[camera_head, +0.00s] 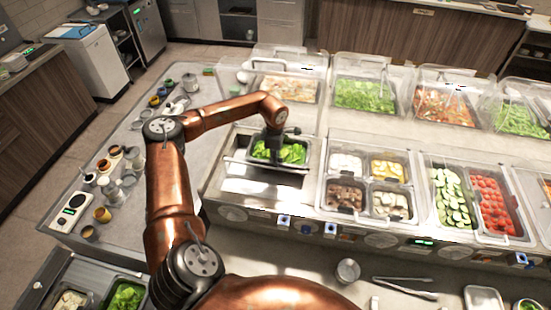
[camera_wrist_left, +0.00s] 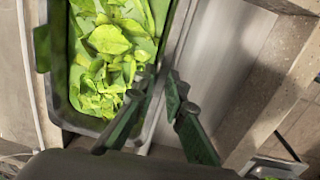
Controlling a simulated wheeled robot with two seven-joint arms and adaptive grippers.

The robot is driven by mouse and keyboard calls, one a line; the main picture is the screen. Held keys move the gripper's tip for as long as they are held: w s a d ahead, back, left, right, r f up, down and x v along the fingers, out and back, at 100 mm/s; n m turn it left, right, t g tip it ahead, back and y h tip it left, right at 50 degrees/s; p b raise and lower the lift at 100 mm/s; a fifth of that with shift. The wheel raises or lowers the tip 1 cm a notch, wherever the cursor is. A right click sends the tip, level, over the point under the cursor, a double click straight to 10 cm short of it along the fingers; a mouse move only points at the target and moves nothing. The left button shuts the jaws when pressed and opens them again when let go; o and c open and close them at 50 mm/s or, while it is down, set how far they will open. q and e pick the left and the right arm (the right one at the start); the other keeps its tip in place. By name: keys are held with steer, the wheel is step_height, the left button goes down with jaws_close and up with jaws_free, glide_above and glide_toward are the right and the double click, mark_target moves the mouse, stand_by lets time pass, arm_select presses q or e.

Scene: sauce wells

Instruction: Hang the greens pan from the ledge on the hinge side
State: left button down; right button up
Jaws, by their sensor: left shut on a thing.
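The greens pan (camera_head: 306,163) is a dark-rimmed pan of leafy greens at the open well left of the small sauce pans. It also shows in the left wrist view (camera_wrist_left: 54,95), filling the left side. My left gripper (camera_head: 274,146) reaches over the pan from behind in the head view. In the wrist view its fingers (camera_wrist_left: 160,88) straddle the pan's rim and are shut on it. A bare metal well surface (camera_head: 255,188) shows in front of the pan. I cannot tell whether the pan touches a ledge. My right gripper is not in view.
Lidded wells of salad (camera_head: 365,95) stand behind. Four-part sauce pans (camera_head: 367,185) and sliced vegetables stand to the right under clear covers. A grey counter with cups (camera_head: 115,152) is at left. Tongs (camera_head: 405,281) and a metal cup (camera_head: 347,270) lie in front.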

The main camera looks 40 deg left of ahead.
arm_select(q)
steer(key=shift+s+d+f+b, duration=0.15)
steer(key=shift+f+b, duration=0.15)
steer(key=shift+f, duration=0.2)
stand_by(0.8)
steer(key=c, duration=2.1)
jaws_free()
steer(key=shift+f, duration=0.1)
steer(key=shift+o, duration=1.1)
steer(key=shift+r, duration=0.6)
step_height(320, 180, up, 11)
steer(key=shift+s+d, duration=0.15)
steer(key=shift+s, duration=0.05)
